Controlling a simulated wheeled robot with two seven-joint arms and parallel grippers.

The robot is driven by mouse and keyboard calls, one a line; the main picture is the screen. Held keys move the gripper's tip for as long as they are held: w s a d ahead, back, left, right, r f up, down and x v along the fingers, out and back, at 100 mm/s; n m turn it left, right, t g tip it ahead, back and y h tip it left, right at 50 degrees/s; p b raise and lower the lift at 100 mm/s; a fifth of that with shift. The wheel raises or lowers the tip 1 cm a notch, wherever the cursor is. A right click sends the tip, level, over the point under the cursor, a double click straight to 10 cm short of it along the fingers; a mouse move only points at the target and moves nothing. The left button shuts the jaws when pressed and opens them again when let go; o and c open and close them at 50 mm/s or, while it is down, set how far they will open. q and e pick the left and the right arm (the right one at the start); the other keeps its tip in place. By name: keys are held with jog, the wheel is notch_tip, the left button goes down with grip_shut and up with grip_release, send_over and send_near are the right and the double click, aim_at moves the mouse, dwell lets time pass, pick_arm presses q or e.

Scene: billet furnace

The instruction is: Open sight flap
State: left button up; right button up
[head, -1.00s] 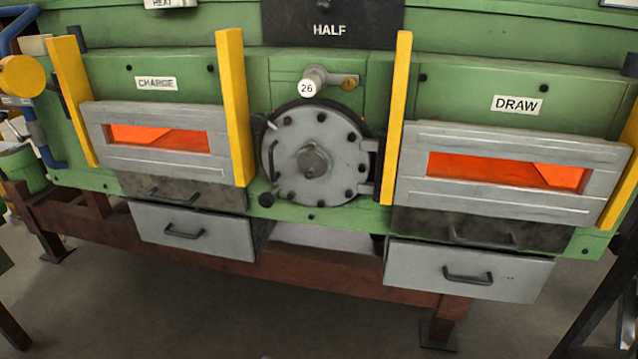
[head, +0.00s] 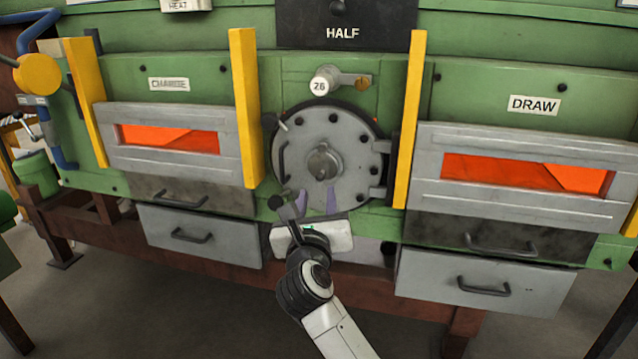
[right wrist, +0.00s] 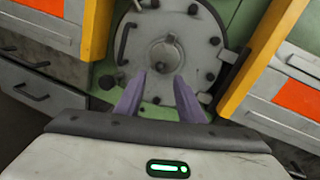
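A round grey bolted door (head: 345,140) sits in the middle of the green furnace front and is closed. Above it is a small grey fitting (head: 348,80) with a white round tag marked 26 and a brass end; I cannot tell for certain which part is the sight flap. My right gripper (head: 317,203) is in front of the door's lower edge, its two purple fingers apart and pointing up at it, with nothing between them. The right wrist view also shows the fingers (right wrist: 158,90) below the door's hub. My left gripper is not in view.
Yellow upright bars (head: 244,110) and (head: 409,120) flank the round door. Glowing slots show in the charge door (head: 165,162) on the left and the draw door (head: 520,200) on the right. Grey drawers (head: 485,285) with handles hang below.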

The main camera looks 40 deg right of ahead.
aim_at(320, 179)
jog(key=x, duration=0.7)
jog(key=shift+w+d, duration=0.1)
jog(key=shift+w, duration=0.05)
grip_shut()
